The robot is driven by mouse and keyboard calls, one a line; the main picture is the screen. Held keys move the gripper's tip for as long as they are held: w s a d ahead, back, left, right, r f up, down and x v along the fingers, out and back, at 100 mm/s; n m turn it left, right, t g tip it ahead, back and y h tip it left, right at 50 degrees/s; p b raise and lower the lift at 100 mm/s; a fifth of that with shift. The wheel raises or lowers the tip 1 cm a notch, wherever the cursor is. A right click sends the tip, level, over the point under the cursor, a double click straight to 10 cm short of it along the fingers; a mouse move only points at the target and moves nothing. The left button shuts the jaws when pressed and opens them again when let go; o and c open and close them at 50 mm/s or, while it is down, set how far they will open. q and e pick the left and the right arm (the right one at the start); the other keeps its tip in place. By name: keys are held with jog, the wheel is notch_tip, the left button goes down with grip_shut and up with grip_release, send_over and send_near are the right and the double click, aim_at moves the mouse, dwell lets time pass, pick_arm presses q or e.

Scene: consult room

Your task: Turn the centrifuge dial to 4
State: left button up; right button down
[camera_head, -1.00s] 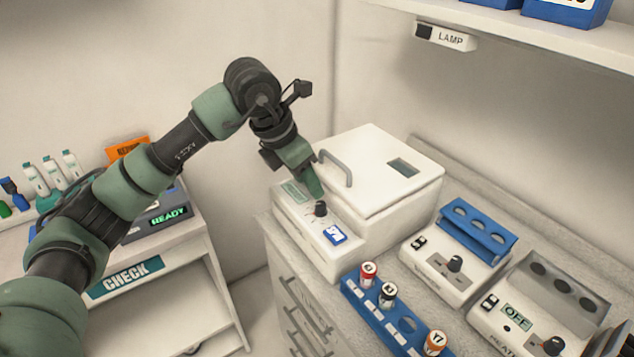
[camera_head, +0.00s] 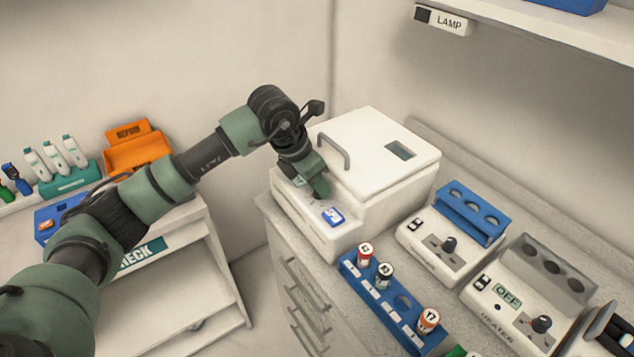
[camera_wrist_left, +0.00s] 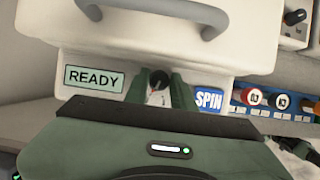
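The centrifuge (camera_head: 352,180) is a white box with a grey lid handle, a blue SPIN button (camera_head: 333,217) and a green READY display (camera_wrist_left: 94,79). Its black dial (camera_wrist_left: 158,79) shows in the left wrist view between the display and the SPIN button. My left gripper (camera_head: 318,190) is down at the front panel and hides the dial in the head view. In the left wrist view its two green fingers (camera_wrist_left: 159,88) stand apart on either side of the dial. I cannot tell whether they touch it. The dial's setting is not readable.
A blue rack (camera_head: 372,297) with capped vials stands in front of the centrifuge. To the right are a device with a blue tube block (camera_head: 470,214) and a heater reading OFF (camera_head: 510,294). A shelf with a LAMP switch (camera_head: 445,21) hangs above right.

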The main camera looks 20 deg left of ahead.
pick_arm(q)
grip_shut()
jog(key=shift+f+n+b, duration=0.1)
jog(key=shift+n+b, duration=0.4)
jog(key=shift+n+t+y, duration=0.3)
jog(key=o, duration=0.8)
grip_release()
jog(key=shift+c, duration=0.2)
jog(key=shift+r, duration=0.25)
